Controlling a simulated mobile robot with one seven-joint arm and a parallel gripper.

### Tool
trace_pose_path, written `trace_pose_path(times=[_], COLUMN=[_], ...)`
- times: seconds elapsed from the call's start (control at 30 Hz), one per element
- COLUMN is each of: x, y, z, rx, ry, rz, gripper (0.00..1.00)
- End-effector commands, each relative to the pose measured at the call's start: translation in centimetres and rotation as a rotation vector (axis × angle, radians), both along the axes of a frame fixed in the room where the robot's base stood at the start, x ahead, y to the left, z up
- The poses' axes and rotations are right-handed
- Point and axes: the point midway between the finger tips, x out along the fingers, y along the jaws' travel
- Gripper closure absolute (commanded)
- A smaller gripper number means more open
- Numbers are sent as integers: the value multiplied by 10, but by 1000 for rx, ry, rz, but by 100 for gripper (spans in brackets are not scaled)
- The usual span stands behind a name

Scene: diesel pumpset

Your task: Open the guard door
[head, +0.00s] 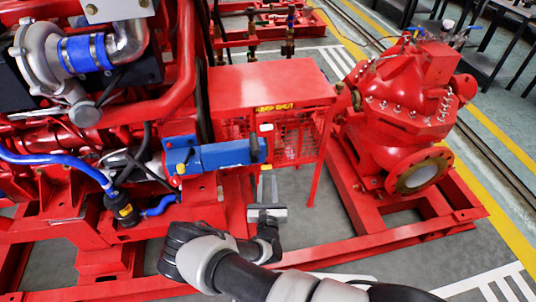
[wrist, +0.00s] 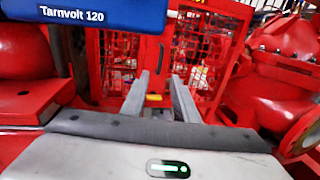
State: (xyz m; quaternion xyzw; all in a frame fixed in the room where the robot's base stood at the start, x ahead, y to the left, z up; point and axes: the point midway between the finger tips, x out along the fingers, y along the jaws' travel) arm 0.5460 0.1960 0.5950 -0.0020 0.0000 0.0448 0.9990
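The guard is a red box with mesh sides; its red mesh panel (head: 298,143) faces me under a red top with a yellow "KEEP SHUT" label (head: 276,106). Mesh also shows in the wrist view (wrist: 194,52), right of a red upright post. I see no clear gap at the door's edge. A small yellow and white part (head: 266,128) sits at the panel's left edge, probably the latch. My gripper (head: 267,188) is low in front of the guard, pointing at it. In the wrist view my fingers (wrist: 161,76) are apart, with nothing held; a small yellow piece (wrist: 154,97) shows between them.
A blue cylinder-like unit (head: 215,155), marked "Tarnvolt 120" in the wrist view (wrist: 85,15), juts out left of the guard, above my gripper. A red pump (head: 410,110) stands at right. Red base rails (head: 340,250) run along the floor. Clear grey floor (head: 400,265) lies in front.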

Motion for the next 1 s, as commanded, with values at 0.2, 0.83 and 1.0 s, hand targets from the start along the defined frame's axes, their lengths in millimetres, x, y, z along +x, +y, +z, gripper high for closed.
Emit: trace_pose_path(times=[0.2, 0.83, 1.0], x=[49, 143, 145], y=[3, 12, 12], z=[-2, 0, 1], rx=[2, 0, 0], ry=[-4, -1, -1], rz=[-3, -3, -3], gripper=[73, 73, 73])
